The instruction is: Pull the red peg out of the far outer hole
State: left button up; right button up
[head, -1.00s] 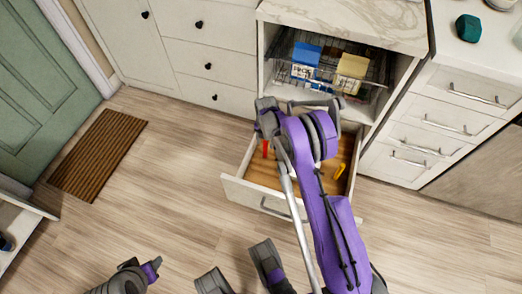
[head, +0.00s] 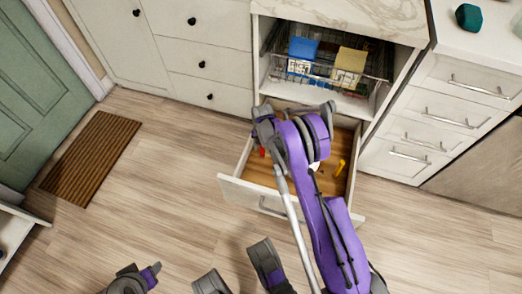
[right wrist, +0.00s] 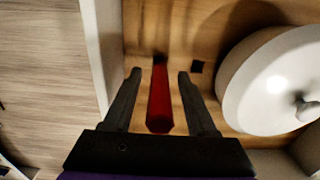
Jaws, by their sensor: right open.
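The red peg (right wrist: 160,95) stands in the wooden floor of the open drawer, with a dark spot at its far end. In the right wrist view my right gripper (right wrist: 160,76) is open, one finger on each side of the peg, with a gap on both sides. In the head view a small part of the red peg (head: 262,153) shows below the right gripper (head: 263,135), whose fingers are mostly hidden by my arm. My left gripper (head: 150,272) is low at the left, away from the drawer; its jaw state is unclear.
A white round lid with a knob (right wrist: 270,85) is close on the right. The drawer wall (right wrist: 103,45) is close on the left. A yellow peg (head: 340,167) stands at the drawer's right. A wire basket (head: 318,72) is above.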

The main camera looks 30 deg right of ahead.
aim_at(262, 151)
notch_tip(262, 151, down, 2)
jog(key=shift+f+b, duration=0.25)
jog(key=shift+b, duration=0.4)
jog(key=shift+s+a+f, duration=0.1)
jog(key=shift+f, duration=0.1)
dwell(0.4)
grip_shut()
dwell(0.3)
jog(key=shift+r, duration=0.25)
dwell(1.1)
jog(key=shift+r+p, duration=0.3)
jog(key=shift+p, duration=0.05)
jog(key=shift+r+p, duration=1.15)
jog(key=shift+r, duration=1.25)
